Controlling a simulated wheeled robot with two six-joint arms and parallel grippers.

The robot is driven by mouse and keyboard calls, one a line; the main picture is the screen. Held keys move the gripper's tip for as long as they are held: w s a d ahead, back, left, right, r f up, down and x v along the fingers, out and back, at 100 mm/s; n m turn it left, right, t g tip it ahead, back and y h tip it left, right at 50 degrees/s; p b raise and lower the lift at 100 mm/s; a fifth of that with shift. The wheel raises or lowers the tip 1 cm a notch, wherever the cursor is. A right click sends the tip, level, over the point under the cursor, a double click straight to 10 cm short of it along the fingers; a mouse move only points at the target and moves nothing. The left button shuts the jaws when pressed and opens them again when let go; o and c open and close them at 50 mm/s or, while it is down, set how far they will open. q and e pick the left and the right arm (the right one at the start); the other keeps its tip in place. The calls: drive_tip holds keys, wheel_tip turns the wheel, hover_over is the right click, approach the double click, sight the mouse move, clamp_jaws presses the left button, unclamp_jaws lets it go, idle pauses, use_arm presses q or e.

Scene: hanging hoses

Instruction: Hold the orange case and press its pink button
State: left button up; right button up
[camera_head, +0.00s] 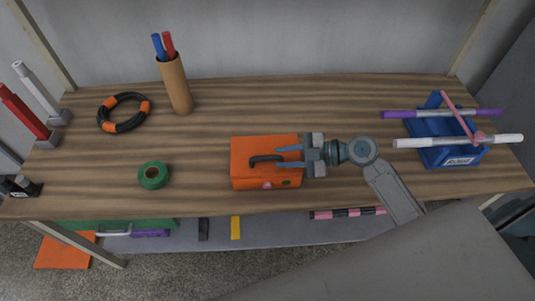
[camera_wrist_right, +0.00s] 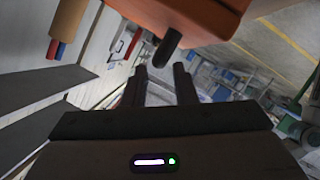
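The orange case (camera_head: 245,178) sits on the wooden table in the middle, with a black handle (camera_head: 262,158) on top. The pink button (camera_head: 267,184) shows low on its near face. My right gripper (camera_head: 277,157) comes in from the right, with its fingers apart over the right part of the case, around the handle's right end in this view. In the right wrist view the case (camera_wrist_right: 200,15) is at the top, with the handle (camera_wrist_right: 171,45) just beyond the fingertips; nothing is visibly held. My left gripper is not in view.
A green tape roll (camera_head: 153,175) and a black-orange ring (camera_head: 124,112) lie to the left. A cardboard tube (camera_head: 176,85) with blue and red pens stands behind. A blue rack (camera_head: 455,154) with pens is at the right. The tabletop right behind the case is clear.

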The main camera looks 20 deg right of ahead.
sight(272, 157)
drive_tip(key=p+x, duration=0.1)
drive_tip(key=x, duration=0.3)
drive_tip(key=shift+r+p, duration=0.15)
drive_tip(key=shift+p, duration=0.15)
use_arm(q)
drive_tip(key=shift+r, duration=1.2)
use_arm(e)
drive_tip(key=shift+w+a+f, duration=0.3)
drive_tip(key=shift+a+f, duration=0.05)
drive_tip(key=shift+a, duration=0.2)
clamp_jaws()
drive_tip(key=shift+c, duration=2.4)
unclamp_jaws()
clamp_jaws()
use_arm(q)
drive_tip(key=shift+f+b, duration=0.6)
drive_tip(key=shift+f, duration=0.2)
use_arm(e)
drive_tip(key=shift+s+f, duration=0.15)
drive_tip(key=shift+f, duration=0.25)
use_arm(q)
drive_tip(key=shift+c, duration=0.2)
